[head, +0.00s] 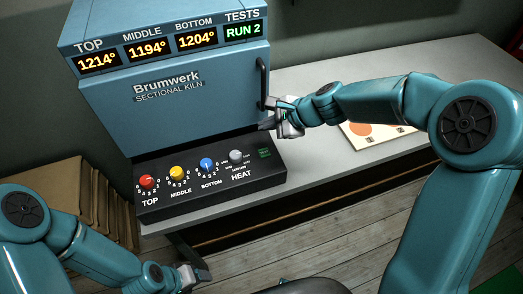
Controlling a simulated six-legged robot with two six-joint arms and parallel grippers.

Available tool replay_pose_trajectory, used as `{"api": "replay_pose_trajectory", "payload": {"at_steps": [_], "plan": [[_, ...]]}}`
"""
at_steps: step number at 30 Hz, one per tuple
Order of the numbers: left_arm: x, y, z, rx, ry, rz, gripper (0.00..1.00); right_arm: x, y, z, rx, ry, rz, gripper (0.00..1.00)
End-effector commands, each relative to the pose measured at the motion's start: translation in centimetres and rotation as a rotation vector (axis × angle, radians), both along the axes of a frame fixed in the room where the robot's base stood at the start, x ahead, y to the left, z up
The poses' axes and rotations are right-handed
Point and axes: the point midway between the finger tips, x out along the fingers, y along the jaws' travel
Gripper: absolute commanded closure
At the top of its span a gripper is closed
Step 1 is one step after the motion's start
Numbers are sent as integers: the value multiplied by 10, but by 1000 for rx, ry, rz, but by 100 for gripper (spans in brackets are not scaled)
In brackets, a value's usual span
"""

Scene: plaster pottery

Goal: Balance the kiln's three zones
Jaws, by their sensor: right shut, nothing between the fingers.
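The blue Brumwerk sectional kiln (190,110) stands on the bench, its door closed. The black control panel below carries a red TOP knob (147,181), yellow MIDDLE knob (176,173), blue BOTTOM knob (207,165) and grey HEAT knob (237,156). Their exact settings are too small to read. My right gripper (271,114) is shut and empty, near the door handle's lower end, above the panel's right side. My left gripper (200,276) is low, in front of the bench; its fingers are unclear.
A small dark green-lettered panel (264,153) sits right of the HEAT knob. The door handle (262,82) stands out at the kiln's right. A printed sheet (370,147) lies on the grey bench (318,90), partly behind my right arm. Brown boards (85,205) lean at left.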

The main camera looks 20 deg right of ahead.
Motion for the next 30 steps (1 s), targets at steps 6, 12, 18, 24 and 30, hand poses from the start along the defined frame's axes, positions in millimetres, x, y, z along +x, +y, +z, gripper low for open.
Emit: {"api": "replay_pose_trajectory", "payload": {"at_steps": [6,12,18,24,30], "plan": [[0,0,-8,0,0,0,36,0,1,-8,1,0,-1,100],[0,0,-28,0,0,0,36,2,2,-30,0,1,1,100],[0,0,-56,0,0,0,36,3,3,-61,0,0,0,100],[0,0,-80,0,0,0,36,4,4,-85,1,0,-1,100],[0,0,-84,0,0,0,36,4,4,-89,1,0,-1,100]]}}
